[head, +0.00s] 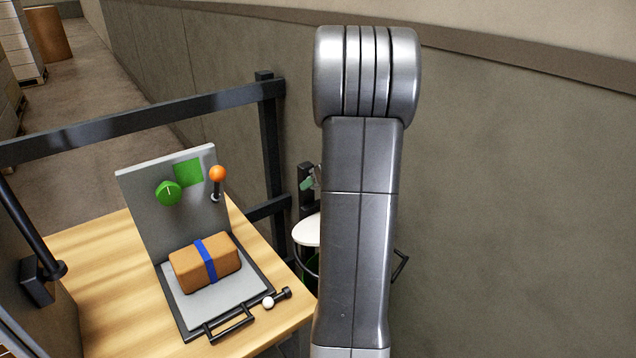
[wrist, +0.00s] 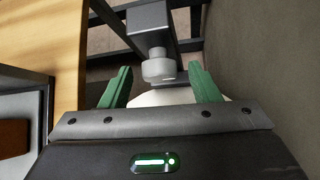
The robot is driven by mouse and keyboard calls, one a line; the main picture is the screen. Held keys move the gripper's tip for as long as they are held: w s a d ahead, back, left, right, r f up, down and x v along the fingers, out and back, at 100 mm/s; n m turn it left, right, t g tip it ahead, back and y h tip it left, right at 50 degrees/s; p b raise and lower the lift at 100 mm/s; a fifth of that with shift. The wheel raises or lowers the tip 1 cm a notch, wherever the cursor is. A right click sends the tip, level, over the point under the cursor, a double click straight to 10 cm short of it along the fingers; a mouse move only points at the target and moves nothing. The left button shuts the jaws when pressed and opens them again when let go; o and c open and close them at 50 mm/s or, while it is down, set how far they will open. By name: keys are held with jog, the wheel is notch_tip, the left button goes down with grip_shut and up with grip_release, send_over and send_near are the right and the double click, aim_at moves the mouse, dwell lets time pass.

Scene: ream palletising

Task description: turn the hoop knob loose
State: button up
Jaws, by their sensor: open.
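The hoop knob (wrist: 158,70) is a pale grey, ribbed round knob below a dark block (wrist: 150,22) in the wrist view. My gripper (wrist: 160,72) is open, with one green finger to the left of the knob and one to the right. Gaps show between the knob and both fingers, so I see no grip on it. In the head view my arm hides most of the gripper; a green fingertip (head: 306,184) shows by a dark post (head: 305,200). I cannot clearly make out the knob there.
A white round surface (head: 307,230) lies below the gripper, with a dark hoop (head: 304,265) under it. A wooden table (head: 90,262) at left bears a grey panel, an orange-tipped lever (head: 217,174) and a brown parcel (head: 190,270). A wall (head: 520,200) stands close at right.

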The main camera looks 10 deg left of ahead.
jog(key=c, duration=1)
